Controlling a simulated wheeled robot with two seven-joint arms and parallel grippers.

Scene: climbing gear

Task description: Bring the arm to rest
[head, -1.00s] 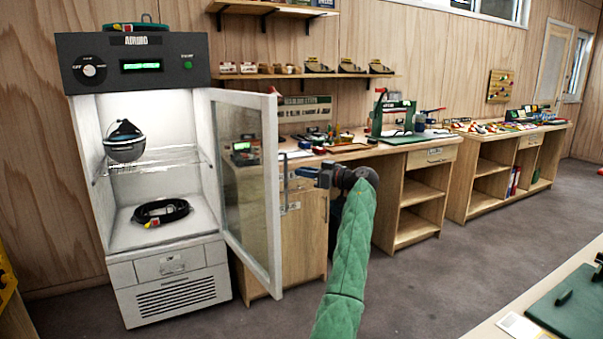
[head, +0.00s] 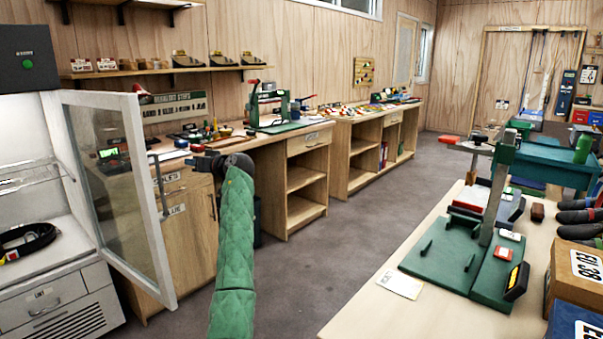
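My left arm, in a green quilted sleeve, rises from the bottom of the head view. Its dark gripper (head: 203,162) is held out in front of the wooden workbench, just right of the cabinet's open door. A gap shows in the picture between the gripper and the door handle (head: 158,185). The fingers are small and dark, so I cannot tell whether they are open or shut. I see nothing clearly held.
The white drying cabinet (head: 68,293) at left has its glass door (head: 118,190) swung open; a dark coil (head: 25,240) lies inside. Workbenches (head: 285,140) line the wall. A table (head: 365,312) with a green press (head: 450,255) and boxes stands at right. Grey floor between is clear.

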